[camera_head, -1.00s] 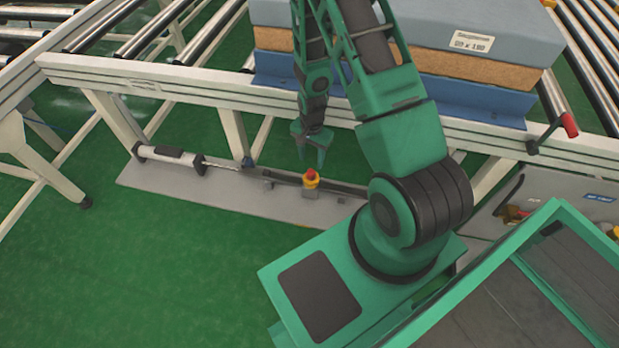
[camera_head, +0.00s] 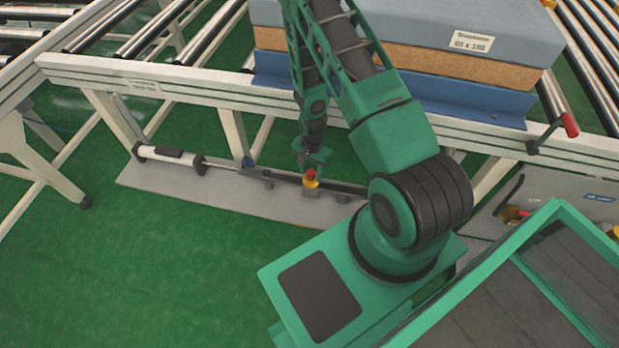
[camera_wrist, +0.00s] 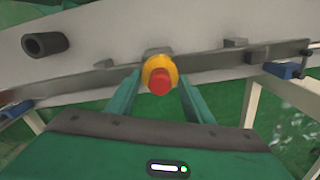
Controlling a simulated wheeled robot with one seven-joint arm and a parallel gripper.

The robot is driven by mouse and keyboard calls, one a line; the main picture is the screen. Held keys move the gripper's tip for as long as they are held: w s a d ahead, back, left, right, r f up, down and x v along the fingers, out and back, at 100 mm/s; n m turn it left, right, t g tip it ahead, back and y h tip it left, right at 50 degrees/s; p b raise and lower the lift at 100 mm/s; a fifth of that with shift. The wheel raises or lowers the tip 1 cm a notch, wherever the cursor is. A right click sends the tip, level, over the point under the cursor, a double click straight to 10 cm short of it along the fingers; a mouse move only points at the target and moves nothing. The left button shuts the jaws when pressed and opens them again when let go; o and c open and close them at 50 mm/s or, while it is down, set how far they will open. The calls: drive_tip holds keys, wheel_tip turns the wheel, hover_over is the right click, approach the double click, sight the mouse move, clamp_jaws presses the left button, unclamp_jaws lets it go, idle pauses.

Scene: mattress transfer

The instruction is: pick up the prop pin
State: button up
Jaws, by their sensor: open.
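A knob with a red tip and a yellow collar, which looks like the prop pin (camera_head: 310,177), stands on a small grey block on the rail of the grey base plate. In the wrist view the same pin (camera_wrist: 160,76) shows its red end towards the camera, between the two green fingers. In the wrist view my gripper (camera_wrist: 157,92) has a finger on either side of the pin. I cannot tell whether either finger touches it.
The grey base plate (camera_head: 225,207) lies along the foot of the white conveyor frame (camera_head: 190,91). A white cylinder (camera_head: 168,156) with a rod lies at its left end. A blue-grey mattress (camera_head: 420,25) lies above on the conveyor. The green floor in front is clear.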

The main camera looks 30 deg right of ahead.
clamp_jaws()
drive_tip(key=shift+r, duration=5)
wheel_tip(320, 180, up, 8)
drive_tip(key=shift+f, duration=0.25)
drive_tip(key=shift+w, duration=0.1)
